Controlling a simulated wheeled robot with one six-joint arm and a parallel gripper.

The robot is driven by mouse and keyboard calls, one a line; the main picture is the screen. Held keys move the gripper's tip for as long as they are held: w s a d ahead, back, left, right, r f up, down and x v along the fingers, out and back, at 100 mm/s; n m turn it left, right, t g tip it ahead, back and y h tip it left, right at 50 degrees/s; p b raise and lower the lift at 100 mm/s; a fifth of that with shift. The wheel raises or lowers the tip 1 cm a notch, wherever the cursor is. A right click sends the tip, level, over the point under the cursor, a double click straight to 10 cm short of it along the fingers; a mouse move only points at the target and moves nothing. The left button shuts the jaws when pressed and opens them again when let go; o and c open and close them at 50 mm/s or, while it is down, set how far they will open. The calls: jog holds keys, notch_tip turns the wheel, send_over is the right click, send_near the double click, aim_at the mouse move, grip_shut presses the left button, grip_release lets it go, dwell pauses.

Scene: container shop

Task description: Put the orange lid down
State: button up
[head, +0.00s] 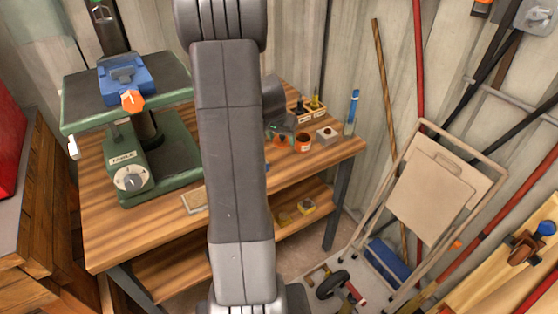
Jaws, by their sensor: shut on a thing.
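My gripper (279,130) is at the right side of my arm, over the back part of the wooden workbench (320,153). It is shut on the orange lid (281,141), of which only a small orange patch shows. My arm and the fingers hide the rest. The lid is just left of a small orange pot (303,142) with a pale label. I cannot tell whether the lid touches the bench or the pot.
A grey block with a hole (326,135), a blue-capped tube (352,112) and a wooden rack (307,110) stand right of my gripper. A green drill press (155,170) with a blue vise (124,78) fills the left.

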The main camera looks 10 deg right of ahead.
aim_at(283, 158)
jog(key=shift+f+b, duration=0.35)
jog(key=shift+f, duration=3.15)
jog(key=shift+f, duration=0.2)
jog(key=o, duration=1)
jog(key=shift+c, duration=0.2)
jog(key=shift+r, duration=0.15)
jog(key=shift+r, duration=0.25)
jog(key=v, duration=1.1)
jog(key=shift+r+p, duration=0.3)
jog(key=shift+p, duration=0.05)
